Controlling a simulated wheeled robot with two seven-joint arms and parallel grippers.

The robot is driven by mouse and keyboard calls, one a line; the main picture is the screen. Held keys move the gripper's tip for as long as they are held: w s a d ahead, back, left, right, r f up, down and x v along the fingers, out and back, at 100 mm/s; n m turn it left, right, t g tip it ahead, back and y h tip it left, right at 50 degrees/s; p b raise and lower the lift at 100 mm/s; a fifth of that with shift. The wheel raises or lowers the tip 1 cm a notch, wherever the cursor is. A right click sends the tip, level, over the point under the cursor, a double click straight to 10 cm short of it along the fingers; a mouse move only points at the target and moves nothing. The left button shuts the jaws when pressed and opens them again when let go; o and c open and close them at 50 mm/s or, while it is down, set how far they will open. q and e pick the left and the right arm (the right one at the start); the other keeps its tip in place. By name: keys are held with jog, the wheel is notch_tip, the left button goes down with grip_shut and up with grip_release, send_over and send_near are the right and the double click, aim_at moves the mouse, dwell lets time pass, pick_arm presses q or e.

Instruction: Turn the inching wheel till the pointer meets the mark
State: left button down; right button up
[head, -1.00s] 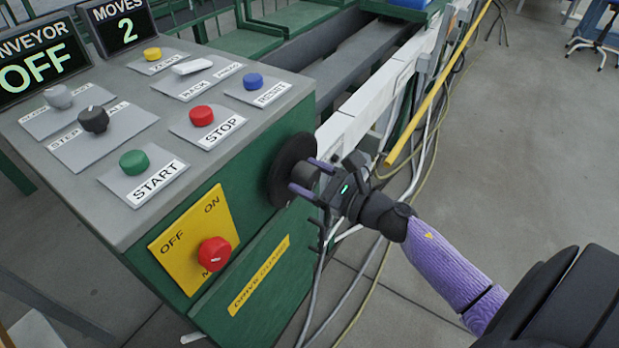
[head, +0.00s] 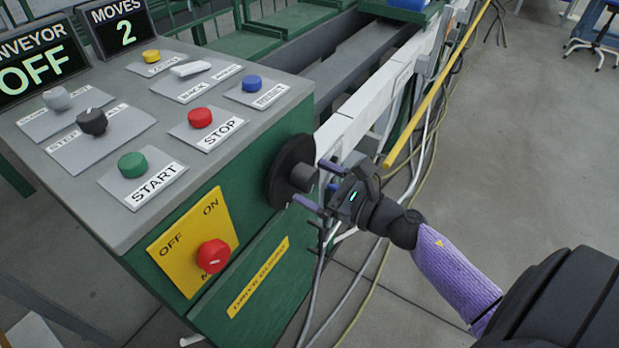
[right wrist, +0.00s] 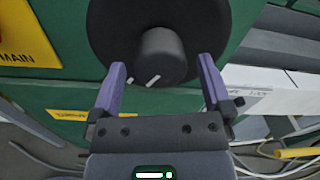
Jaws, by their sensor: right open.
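The inching wheel is a black disc (head: 283,170) with a dark hub knob (head: 303,178) on the green right side of the control box. In the right wrist view the wheel (right wrist: 108,30) and its hub (right wrist: 158,55) fill the top; two pale marks show near the hub's lower edge, one on the hub and one beside it, not lined up. My right gripper (head: 314,184) is open, its purple fingers just short of the hub, one to each side in the right wrist view (right wrist: 160,85), apart from it. My left gripper is not in view.
The box top carries several buttons and switches, including green START (head: 133,165) and red STOP (head: 200,118). A yellow plate with a red main switch (head: 214,256) is beside the wheel. Cables (head: 425,150) and a yellow rail (head: 432,90) run behind my right arm.

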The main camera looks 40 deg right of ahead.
jog(key=v, duration=0.8)
dwell(0.4)
